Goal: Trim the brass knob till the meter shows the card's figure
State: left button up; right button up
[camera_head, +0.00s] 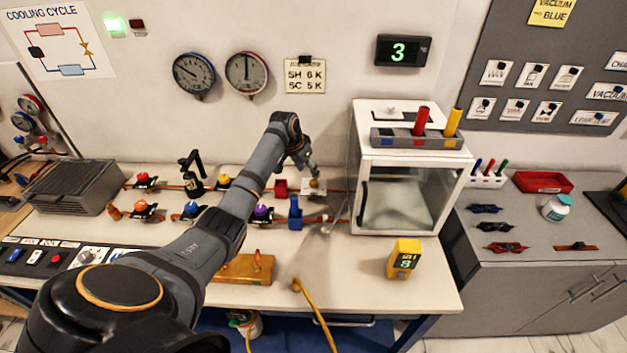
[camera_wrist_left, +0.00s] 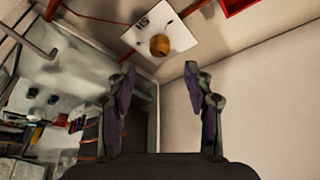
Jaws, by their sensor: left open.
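The brass knob (camera_head: 314,184) sits on a small white plate on the bench, left of the clear-fronted cabinet. In the left wrist view the knob (camera_wrist_left: 160,45) is round and lies just beyond the fingertips, roughly centred between them. My left gripper (camera_head: 308,172) is open above it and apart from it; its two fingers (camera_wrist_left: 160,72) show empty. The card (camera_head: 305,76) on the wall reads SH 6 K, SC 5 K. The yellow meter (camera_head: 404,260) on the bench seems to show SH 8. My right gripper is out of view.
A black wall display (camera_head: 403,51) shows 3. The cabinet (camera_head: 408,180) stands close to the right of the knob. The bench front near the meter is clear.

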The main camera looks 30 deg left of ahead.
aim_at(314, 181)
pick_arm(q)
jog(key=x, duration=0.7)
jog(key=shift+w+f, duration=0.1)
jog(key=shift+f, duration=0.2)
grip_shut()
